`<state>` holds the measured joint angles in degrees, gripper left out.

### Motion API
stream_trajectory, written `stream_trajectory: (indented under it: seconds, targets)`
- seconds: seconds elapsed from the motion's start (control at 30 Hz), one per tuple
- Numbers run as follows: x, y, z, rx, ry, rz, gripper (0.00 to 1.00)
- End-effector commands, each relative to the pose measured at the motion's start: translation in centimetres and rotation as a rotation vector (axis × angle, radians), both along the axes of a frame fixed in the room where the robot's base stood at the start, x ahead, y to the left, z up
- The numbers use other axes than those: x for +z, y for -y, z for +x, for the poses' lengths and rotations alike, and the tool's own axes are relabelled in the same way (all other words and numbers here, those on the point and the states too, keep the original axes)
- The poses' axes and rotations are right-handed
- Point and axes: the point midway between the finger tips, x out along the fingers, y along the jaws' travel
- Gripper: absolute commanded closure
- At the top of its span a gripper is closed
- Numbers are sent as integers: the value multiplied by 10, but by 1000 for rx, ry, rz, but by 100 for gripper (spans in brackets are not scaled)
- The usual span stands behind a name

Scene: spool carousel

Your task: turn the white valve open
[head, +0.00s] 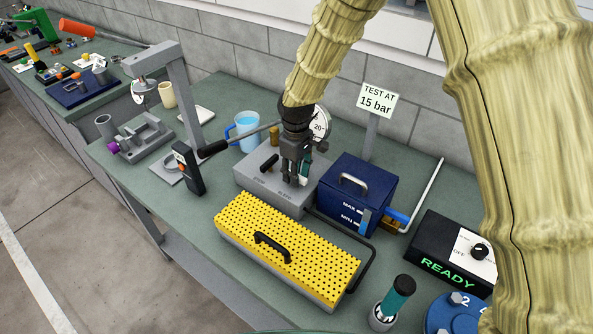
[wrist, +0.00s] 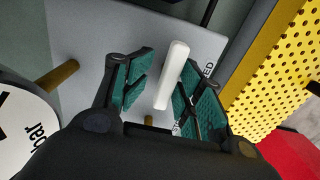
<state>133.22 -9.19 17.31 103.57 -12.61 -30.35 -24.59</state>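The white valve (wrist: 172,76) is a slim white lever above a grey block (head: 250,183), and it shows between my fingers in the wrist view. My gripper (head: 297,180) is over the block, pointing down. In the wrist view my gripper (wrist: 158,95) is open, with one teal-padded finger on each side of the lever. The right finger is close to the lever; I cannot tell if it touches. A gap shows on the left. In the head view the fingers mostly hide the lever. Lettering on the block is partly hidden.
A round pressure gauge (head: 320,122) stands behind my gripper. A blue tank (head: 352,190) is to the right, a yellow perforated cover (head: 290,250) in front. A dark pump lever (head: 215,147) reaches left near a blue-handled jug (head: 246,124). A control box (head: 450,250) reads READY.

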Motion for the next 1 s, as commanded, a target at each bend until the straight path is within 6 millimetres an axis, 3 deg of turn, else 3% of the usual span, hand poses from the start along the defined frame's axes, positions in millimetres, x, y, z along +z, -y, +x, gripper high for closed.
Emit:
stream_trajectory:
  seconds: [0.03,0.13,0.27,1.0]
  targets:
    - [3,0,-2,1,4,0,66]
    - [8,0,-7,0,13,1,84]
    - [16,1,-17,-1,28,-1,100]
    - [4,-3,-5,2,5,2,100]
